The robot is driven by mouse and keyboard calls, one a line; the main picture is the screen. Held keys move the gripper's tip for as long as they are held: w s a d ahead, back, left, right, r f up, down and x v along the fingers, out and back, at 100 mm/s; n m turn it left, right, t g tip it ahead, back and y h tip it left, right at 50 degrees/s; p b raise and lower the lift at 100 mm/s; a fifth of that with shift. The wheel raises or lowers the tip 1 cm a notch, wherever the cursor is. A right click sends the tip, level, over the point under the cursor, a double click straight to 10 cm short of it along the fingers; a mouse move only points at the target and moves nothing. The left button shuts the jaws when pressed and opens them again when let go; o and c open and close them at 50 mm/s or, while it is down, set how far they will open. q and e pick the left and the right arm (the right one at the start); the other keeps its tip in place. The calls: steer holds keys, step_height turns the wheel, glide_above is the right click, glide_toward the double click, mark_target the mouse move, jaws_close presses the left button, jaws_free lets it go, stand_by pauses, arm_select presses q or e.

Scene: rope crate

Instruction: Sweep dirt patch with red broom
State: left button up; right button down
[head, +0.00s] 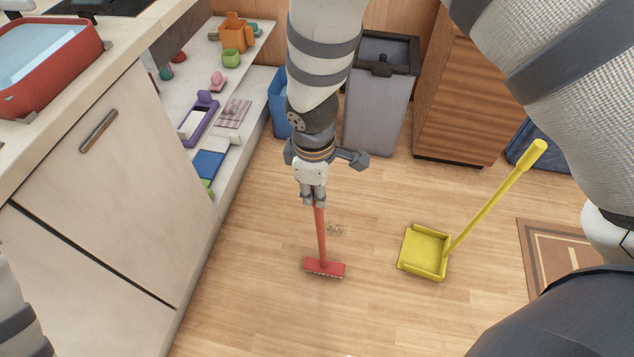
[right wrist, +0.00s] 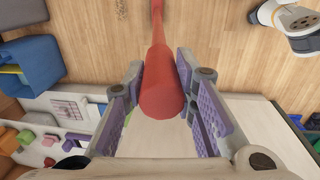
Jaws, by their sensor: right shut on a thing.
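The red broom (head: 321,238) stands nearly upright. Its wide red head (head: 325,268) is low at the floor, and I cannot tell for sure whether the bristles touch. My right gripper (head: 313,200) is shut around the top of the handle. In the right wrist view the red handle (right wrist: 163,85) lies between the two purple-padded fingers. A small greyish dirt patch (head: 335,229) lies on the floor just right of the handle and behind the broom head, apart from it. My left gripper is out of view.
A yellow dustpan (head: 424,252) with a long handle sits to the right. A grey bin (head: 381,95) and a blue bin (head: 280,103) stand behind. A cluttered low shelf (head: 240,155) and a cabinet (head: 107,185) border the left. Floor in front is clear.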

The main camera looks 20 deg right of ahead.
steer(key=shift+s+a, duration=0.5)
steer(key=shift+a, duration=0.1)
steer(key=shift+w+d+f, duration=0.1)
steer(key=shift+w+d, duration=0.25)
steer(key=shift+w, duration=0.2)
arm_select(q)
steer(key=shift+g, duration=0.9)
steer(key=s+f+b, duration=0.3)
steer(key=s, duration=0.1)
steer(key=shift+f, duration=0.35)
arm_select(e)
steer(key=w+d+g, duration=0.1)
steer(key=w+d, duration=0.3)
steer(key=w, duration=0.2)
steer(key=shift+d+r+y, duration=0.25)
steer(key=shift+y, duration=0.15)
steer(key=shift+w+r, duration=0.1)
steer(key=shift+w, duration=0.05)
